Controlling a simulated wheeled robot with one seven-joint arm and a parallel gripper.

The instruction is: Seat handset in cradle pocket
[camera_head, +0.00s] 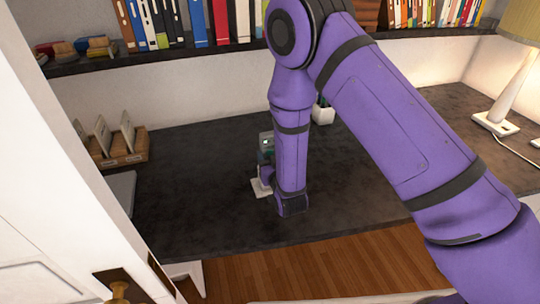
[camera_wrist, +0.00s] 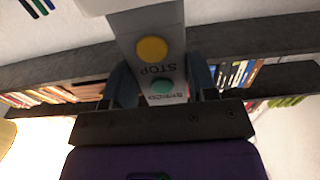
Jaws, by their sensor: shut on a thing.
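A grey handset with a yellow STOP button and a teal button (camera_wrist: 155,62) fills the middle of the wrist view. My gripper (camera_wrist: 162,88) is shut on it, with one finger on each side. In the head view the top of the handset (camera_head: 266,143) stands about upright beside my forearm, and my gripper (camera_head: 266,173) is partly hidden at its lower part. A white flat piece (camera_head: 261,187) shows below the gripper on the dark desk; it may be the cradle's base. I cannot tell whether the handset touches it, and no pocket is visible.
The dark desk (camera_head: 200,205) is mostly clear. A wooden holder with upright cards (camera_head: 122,150) stands at the left, near a grey flat object (camera_head: 122,188). A white object (camera_head: 323,115) is partly behind my arm. A lamp (camera_head: 505,100) stands right; a bookshelf (camera_head: 150,62) runs behind.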

